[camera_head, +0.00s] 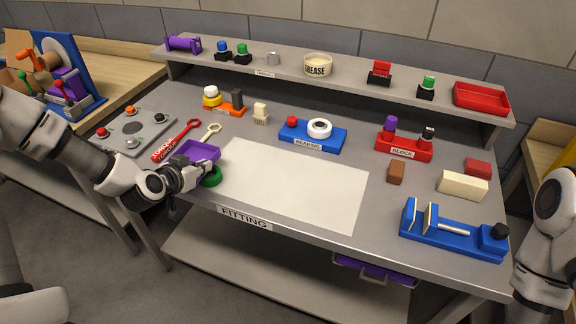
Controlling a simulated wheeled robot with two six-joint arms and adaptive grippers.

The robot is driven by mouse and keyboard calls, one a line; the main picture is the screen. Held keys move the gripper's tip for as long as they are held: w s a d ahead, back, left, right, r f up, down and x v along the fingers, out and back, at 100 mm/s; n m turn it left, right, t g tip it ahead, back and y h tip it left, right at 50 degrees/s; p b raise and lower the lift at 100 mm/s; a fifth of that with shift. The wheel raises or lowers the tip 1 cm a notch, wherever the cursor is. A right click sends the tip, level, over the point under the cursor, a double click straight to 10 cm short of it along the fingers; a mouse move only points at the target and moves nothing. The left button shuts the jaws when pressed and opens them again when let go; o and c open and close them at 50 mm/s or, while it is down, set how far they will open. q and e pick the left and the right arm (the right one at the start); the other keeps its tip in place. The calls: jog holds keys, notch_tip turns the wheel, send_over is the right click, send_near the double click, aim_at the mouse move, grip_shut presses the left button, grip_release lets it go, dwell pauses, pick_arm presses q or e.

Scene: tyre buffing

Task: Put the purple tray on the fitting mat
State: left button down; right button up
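The purple tray (203,149) lies on the bench at the left edge of the fitting mat. The fitting mat (300,185) is a bare cream sheet on the grey bench, behind the FITTING label. My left gripper (202,171) is at the tray's near side, by its front rim. I cannot tell whether its fingers touch the tray or are shut on it. A green ring (211,178) is just below the fingertips, partly hidden by them. My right arm is at the right edge, and its gripper is out of view.
A red torque wrench (177,140) and a cream spanner (206,134) lie behind the tray. A blue BEARING block (302,137) and a red BLOCK holder (404,147) stand behind the mat. A blue vise (450,236) stands at right. The mat is clear.

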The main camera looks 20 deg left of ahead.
pick_arm(q)
jog(key=d, duration=0.4)
jog(key=shift+w+r+b, duration=0.1)
jog(key=shift+w+b, duration=0.2)
jog(key=shift+w, duration=0.05)
jog(key=p, duration=0.2)
send_over(265, 186)
jog(key=shift+s+a+f, duration=0.15)
jog(key=shift+a+f, duration=0.1)
jog(key=shift+f, duration=0.2)
jog(key=shift+d+f, duration=0.1)
jog(key=shift+d, duration=0.2)
jog(key=f, duration=0.1)
jog(key=f+p, duration=0.1)
jog(key=f, duration=0.1)
jog(key=shift+w+f, duration=0.2)
jog(key=shift+f, duration=0.2)
pick_arm(e)
jog(key=shift+s+r, duration=0.25)
jog(key=shift+r, duration=1)
jog(key=shift+f, duration=0.1)
pick_arm(q)
jog(key=c, duration=1.3)
grip_release()
